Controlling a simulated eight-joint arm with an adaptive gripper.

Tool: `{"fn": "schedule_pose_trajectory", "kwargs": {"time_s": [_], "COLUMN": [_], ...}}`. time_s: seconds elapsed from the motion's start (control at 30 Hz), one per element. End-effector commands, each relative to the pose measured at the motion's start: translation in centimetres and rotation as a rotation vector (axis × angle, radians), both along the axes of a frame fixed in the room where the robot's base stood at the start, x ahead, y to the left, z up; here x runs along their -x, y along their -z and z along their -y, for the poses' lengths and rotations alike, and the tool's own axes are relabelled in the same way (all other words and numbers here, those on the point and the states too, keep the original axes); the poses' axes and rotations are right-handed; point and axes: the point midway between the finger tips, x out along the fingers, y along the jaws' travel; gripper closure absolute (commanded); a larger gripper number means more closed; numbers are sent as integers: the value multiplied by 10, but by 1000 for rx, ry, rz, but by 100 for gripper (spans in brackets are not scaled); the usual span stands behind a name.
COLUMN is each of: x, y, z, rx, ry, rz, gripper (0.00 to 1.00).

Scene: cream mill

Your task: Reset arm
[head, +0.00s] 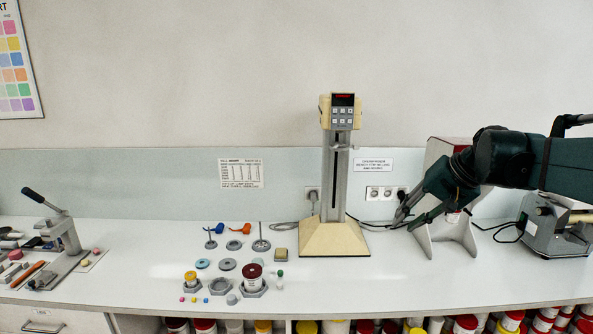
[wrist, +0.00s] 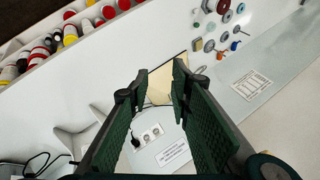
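My gripper (head: 407,222) is held above the white counter at the right, in front of the back panel and beside a grey stand with a red top (head: 448,245). In the wrist view my gripper (wrist: 155,80) has its two green-padded fingers apart, with nothing between the pads. The cream mill (head: 338,180) stands upright left of my gripper, apart from it. Its cream base (wrist: 167,77) shows beyond the fingertips in the wrist view, partly hidden by them.
A grey machine (head: 556,228) stands at the right under my arm. Small jars, discs and stands, including a dark red-lidded jar (head: 252,277), sit left of the mill. A lever press (head: 60,240) is far left. Lidded tubs (wrist: 68,28) fill the shelf below. The counter's front middle is clear.

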Motion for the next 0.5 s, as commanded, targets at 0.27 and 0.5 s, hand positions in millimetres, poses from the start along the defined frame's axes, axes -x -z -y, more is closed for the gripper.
{"fn": "schedule_pose_trajectory", "kwargs": {"time_s": [0.27, 0.5], "x": [54, 99], "y": [20, 39], "z": [-31, -50], "rx": [96, 176], "ry": [-32, -61], "rz": [19, 41], "gripper": [79, 79]}}
